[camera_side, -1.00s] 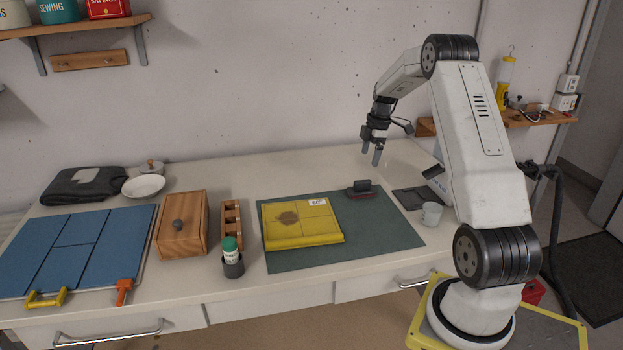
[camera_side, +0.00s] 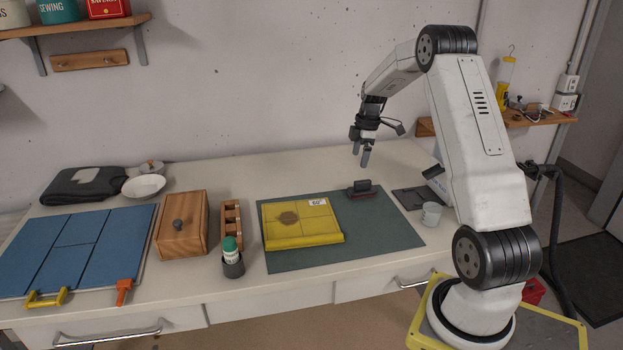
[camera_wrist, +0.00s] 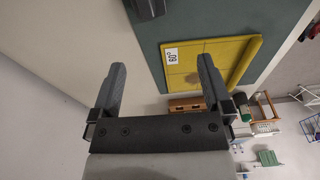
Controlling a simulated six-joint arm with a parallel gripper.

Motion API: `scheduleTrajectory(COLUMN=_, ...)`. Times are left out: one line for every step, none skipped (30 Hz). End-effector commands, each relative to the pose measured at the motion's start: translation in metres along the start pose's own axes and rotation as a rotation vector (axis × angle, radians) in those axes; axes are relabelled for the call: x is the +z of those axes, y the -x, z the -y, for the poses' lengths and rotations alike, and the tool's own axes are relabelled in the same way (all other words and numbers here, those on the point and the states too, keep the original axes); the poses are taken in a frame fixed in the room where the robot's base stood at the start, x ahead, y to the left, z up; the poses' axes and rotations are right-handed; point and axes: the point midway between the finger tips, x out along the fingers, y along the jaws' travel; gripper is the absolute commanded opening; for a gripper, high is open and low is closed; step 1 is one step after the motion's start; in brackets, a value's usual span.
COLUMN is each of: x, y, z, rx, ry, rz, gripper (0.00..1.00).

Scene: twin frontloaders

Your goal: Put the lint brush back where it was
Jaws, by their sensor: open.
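The lint brush (camera_side: 361,190), dark with a reddish lower edge, lies on the far edge area of the green mat (camera_side: 385,225), right of the yellow folded cloth (camera_side: 300,238). In the wrist view, a dark piece at the top edge (camera_wrist: 148,8) looks like the brush, mostly cut off. My gripper (camera_side: 361,158) hangs above and behind the brush with its fingers pointing down. It is open and empty, apart from the brush. In the wrist view, the two fingers of my gripper (camera_wrist: 161,68) are spread with nothing between them.
A white mug (camera_side: 431,214) and a dark flat pad (camera_side: 412,197) stand right of the brush. A wooden box (camera_side: 182,238), a wooden rack (camera_side: 232,212) and a green-capped bottle (camera_side: 231,250) are left of the mat. The back of the table is clear around my gripper.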

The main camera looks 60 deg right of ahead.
Motion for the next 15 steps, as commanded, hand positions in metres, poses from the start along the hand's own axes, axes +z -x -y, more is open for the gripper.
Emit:
scheduleTrajectory(x=-0.017, y=0.000, z=0.008, rx=0.004, ry=-0.016, rz=0.006, gripper=1.00)
scheduleTrajectory(x=-0.025, y=-0.001, z=0.014, rx=0.005, ry=-0.032, rz=0.009, gripper=1.00)
scheduleTrajectory(x=-0.038, y=-0.002, z=0.021, rx=0.011, ry=-0.056, rz=0.014, gripper=1.00)
scheduleTrajectory(x=-0.047, y=-0.003, z=0.028, rx=0.014, ry=-0.074, rz=0.017, gripper=1.00)
scheduleTrajectory(x=-0.057, y=-0.004, z=0.035, rx=0.019, ry=-0.093, rz=0.020, gripper=1.00)
scheduleTrajectory(x=-0.070, y=-0.006, z=0.045, rx=0.026, ry=-0.119, rz=0.025, gripper=1.00)
scheduleTrajectory(x=-0.079, y=-0.007, z=0.053, rx=0.030, ry=-0.140, rz=0.028, gripper=1.00)
scheduleTrajectory(x=-0.088, y=-0.008, z=0.062, rx=0.036, ry=-0.159, rz=0.029, gripper=1.00)
scheduleTrajectory(x=-0.100, y=-0.009, z=0.073, rx=0.044, ry=-0.187, rz=0.031, gripper=1.00)
scheduleTrajectory(x=-0.108, y=-0.011, z=0.082, rx=0.048, ry=-0.207, rz=0.032, gripper=1.00)
scheduleTrajectory(x=-0.116, y=-0.012, z=0.091, rx=0.055, ry=-0.227, rz=0.032, gripper=1.00)
scheduleTrajectory(x=-0.126, y=-0.013, z=0.104, rx=0.063, ry=-0.254, rz=0.032, gripper=1.00)
scheduleTrajectory(x=-0.132, y=-0.014, z=0.114, rx=0.068, ry=-0.273, rz=0.032, gripper=1.00)
scheduleTrajectory(x=-0.139, y=-0.015, z=0.123, rx=0.074, ry=-0.294, rz=0.030, gripper=1.00)
scheduleTrajectory(x=-0.147, y=-0.017, z=0.137, rx=0.081, ry=-0.320, rz=0.027, gripper=1.00)
